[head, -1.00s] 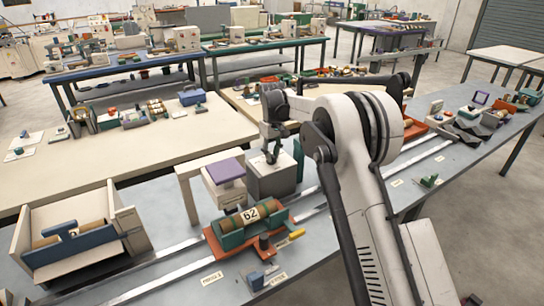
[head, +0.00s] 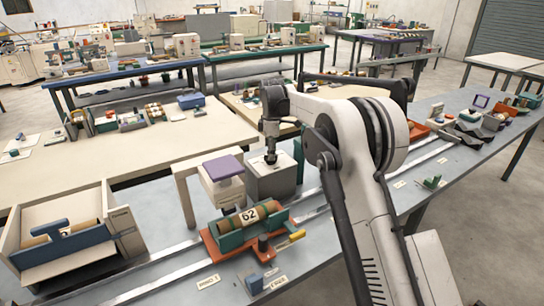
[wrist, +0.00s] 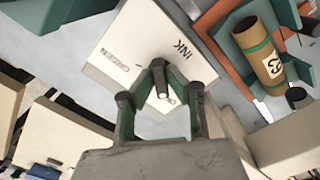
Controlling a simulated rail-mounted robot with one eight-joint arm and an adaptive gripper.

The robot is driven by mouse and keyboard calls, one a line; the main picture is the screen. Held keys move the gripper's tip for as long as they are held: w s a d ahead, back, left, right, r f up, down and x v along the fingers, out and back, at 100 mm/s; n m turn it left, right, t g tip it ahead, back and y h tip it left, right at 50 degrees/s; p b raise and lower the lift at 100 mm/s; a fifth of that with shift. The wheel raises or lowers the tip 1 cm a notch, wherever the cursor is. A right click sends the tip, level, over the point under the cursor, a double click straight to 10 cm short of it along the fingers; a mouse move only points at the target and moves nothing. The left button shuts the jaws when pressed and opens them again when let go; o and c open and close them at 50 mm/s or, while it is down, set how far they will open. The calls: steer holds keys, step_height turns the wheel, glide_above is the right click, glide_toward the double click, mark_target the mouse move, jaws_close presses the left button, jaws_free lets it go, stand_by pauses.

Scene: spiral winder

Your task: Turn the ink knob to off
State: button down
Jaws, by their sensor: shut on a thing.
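The ink box (wrist: 140,45) is a pale block with the words INK and GREEN on its top in the wrist view. It also shows in the head view as a grey block (head: 272,184) beside the purple-topped stand. The ink knob (wrist: 162,82) is a small dark peg with a light end, between my fingertips in the wrist view. My gripper (wrist: 160,97) is shut on the knob, with its fingers partly covering it and the lettering. In the head view my gripper (head: 270,155) points down at the box top. I cannot tell which setting the knob points at.
An orange and green carriage (head: 227,242) holding a tube marked 62 stands on rails in front of the box. A purple-topped stand (head: 223,167) is close at the left. A cream bin (head: 120,225) is farther left.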

steer(key=shift+n, duration=0.5)
steer(key=c, duration=1.7)
jaws_free()
steer(key=shift+r, duration=0.1)
step_height(320, 180, up, 12)
steer(key=shift+f, duration=0.1)
